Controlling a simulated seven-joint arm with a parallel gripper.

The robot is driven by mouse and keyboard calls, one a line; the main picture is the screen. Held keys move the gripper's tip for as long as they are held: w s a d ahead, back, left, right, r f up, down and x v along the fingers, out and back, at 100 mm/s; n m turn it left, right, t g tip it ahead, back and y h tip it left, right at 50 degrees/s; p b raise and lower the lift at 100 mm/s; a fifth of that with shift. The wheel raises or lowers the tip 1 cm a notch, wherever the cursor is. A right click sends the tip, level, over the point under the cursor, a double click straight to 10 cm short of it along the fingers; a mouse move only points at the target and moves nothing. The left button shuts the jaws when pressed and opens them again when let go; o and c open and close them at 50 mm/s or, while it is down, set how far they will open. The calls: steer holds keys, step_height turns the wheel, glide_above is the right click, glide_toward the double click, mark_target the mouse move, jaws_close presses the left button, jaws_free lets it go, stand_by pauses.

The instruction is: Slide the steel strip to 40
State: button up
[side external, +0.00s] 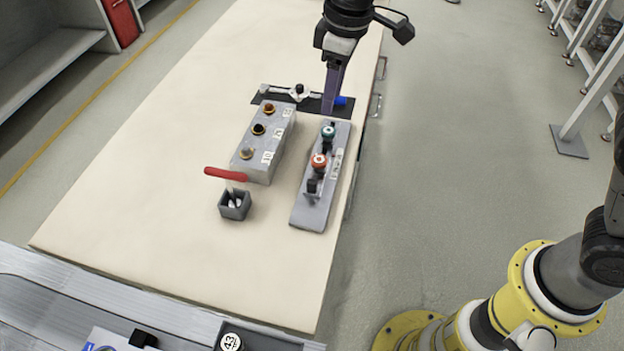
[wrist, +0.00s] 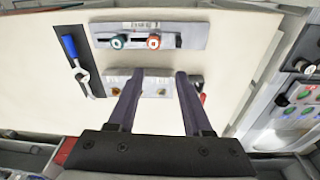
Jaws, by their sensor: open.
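My gripper (side external: 328,108) is open and empty, pointing down near the back right edge of the table. Its two spread fingers also show in the wrist view (wrist: 157,76). I cannot tell for sure which part is the steel strip, and no 40 mark is readable. A grey plate (side external: 308,213) carries a teal knob (side external: 328,132) and a red knob (side external: 319,161) in slots, with small markings beside them. A dark plate (side external: 262,99) behind holds a pale metal fitting (side external: 299,91) and a blue handle (side external: 341,101). The fingers appear apart from these things.
A grey block (side external: 257,171) with several knobs and white labels stands left of the plate; my fingers partly cover it in the wrist view (wrist: 161,91). The table's left side (side external: 130,190) is clear.

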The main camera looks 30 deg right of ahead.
steer(key=n+g, duration=0.1)
glide_above(311, 182)
step_height(311, 182, down, 7)
steer(key=shift+h, duration=0.3)
step_height(311, 182, down, 14)
steer(key=shift+d+r, duration=0.15)
steer(key=shift+c, duration=0.2)
jaws_close()
steer(key=shift+r, duration=0.1)
stand_by(0.8)
